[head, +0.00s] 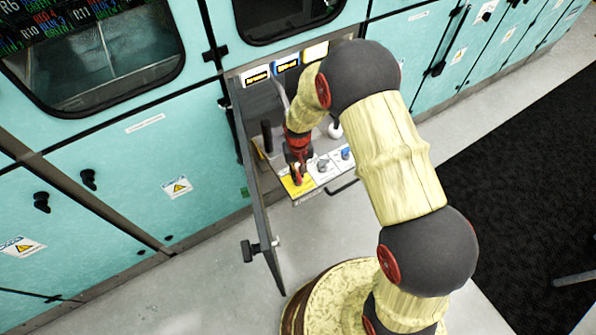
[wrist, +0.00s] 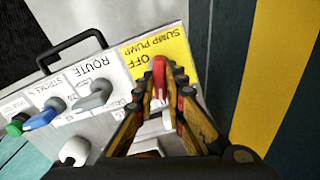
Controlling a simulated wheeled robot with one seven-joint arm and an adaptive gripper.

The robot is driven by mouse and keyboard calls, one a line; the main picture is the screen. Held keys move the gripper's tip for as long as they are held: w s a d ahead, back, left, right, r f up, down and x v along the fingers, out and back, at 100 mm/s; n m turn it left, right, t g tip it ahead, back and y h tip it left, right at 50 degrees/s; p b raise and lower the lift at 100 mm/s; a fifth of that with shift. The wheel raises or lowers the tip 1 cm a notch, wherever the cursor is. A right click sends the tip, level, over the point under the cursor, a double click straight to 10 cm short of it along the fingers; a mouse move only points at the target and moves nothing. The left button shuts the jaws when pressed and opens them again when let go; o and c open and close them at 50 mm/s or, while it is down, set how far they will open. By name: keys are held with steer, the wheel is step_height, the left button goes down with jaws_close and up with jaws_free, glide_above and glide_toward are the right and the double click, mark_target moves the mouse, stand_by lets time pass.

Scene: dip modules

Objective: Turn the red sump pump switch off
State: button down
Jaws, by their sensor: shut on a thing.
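The red sump pump switch (wrist: 159,72) stands up from a yellow label plate (wrist: 172,50) marked SUMP PUMP and OFF, upside down in the wrist view. My gripper (wrist: 164,88) is shut on the switch, with one finger on each side of its red handle. The handle's tip points up in the picture, close to the word OFF. The base of the switch and the lower part of the plate are hidden by the fingers. In the head view my gripper (head: 298,168) is over the yellow plate (head: 297,188) at the panel's front corner.
A grey ROUTE switch (wrist: 95,95), a blue knob (wrist: 42,116) and a green knob (wrist: 16,124) sit beside it. A white ball knob (wrist: 74,152) and a black handle (wrist: 70,46) are near. An open cabinet door (head: 256,185) stands left of my arm.

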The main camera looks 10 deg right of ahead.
mark_target(298, 174)
steer(key=m+p, duration=0.1)
steer(key=m, duration=0.6)
steer(key=m+p, duration=0.1)
steer(key=m, duration=0.3)
steer(key=shift+m, duration=1.6)
steer(key=c, duration=1.9)
jaws_free()
steer(key=shift+o, duration=0.3)
step_height(298, 174, up, 12)
